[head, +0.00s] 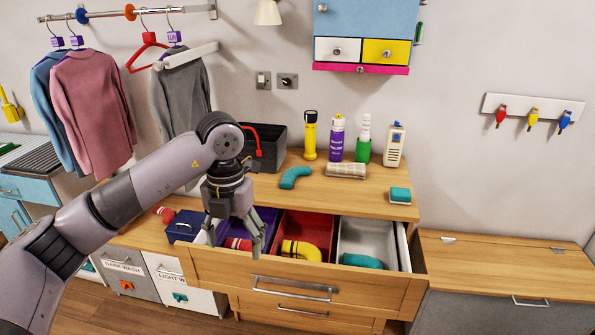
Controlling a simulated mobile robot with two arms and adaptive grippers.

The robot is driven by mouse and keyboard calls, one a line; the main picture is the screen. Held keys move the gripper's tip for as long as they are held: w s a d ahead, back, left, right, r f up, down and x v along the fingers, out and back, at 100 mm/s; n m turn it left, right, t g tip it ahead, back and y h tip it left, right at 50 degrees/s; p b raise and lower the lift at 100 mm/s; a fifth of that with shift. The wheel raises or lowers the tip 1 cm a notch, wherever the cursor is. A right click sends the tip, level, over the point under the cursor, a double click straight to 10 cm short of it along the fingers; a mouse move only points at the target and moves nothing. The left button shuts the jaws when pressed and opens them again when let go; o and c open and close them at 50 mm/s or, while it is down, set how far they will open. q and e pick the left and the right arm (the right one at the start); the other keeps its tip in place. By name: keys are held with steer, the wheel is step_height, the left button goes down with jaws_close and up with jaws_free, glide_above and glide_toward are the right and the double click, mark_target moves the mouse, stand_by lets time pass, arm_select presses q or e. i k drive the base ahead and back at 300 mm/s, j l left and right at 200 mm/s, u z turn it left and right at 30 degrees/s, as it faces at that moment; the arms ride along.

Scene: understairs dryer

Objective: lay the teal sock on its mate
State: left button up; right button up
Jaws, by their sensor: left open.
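A teal sock (295,177) lies bent on the wooden counter top, in front of the black crate. Another teal sock (362,261) lies in the white-grey compartment at the right of the open drawer (290,272). My left gripper (236,236) is open and points down over the purple compartment at the drawer's left. It is left of and nearer than the counter's teal sock, and apart from both teal socks. A red sock (238,244) lies beside its fingers, partly hidden; contact cannot be told. My right gripper is out of view.
A yellow sock (301,250) lies in the red middle compartment. Another red sock (164,213) lies left of my gripper. A black crate (272,140), several bottles, a rolled cloth (346,171) and a teal block (400,195) stand on the counter. The wooden bench (500,262) is clear.

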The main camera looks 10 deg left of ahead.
mark_target(366, 265)
steer(key=i, duration=1.65)
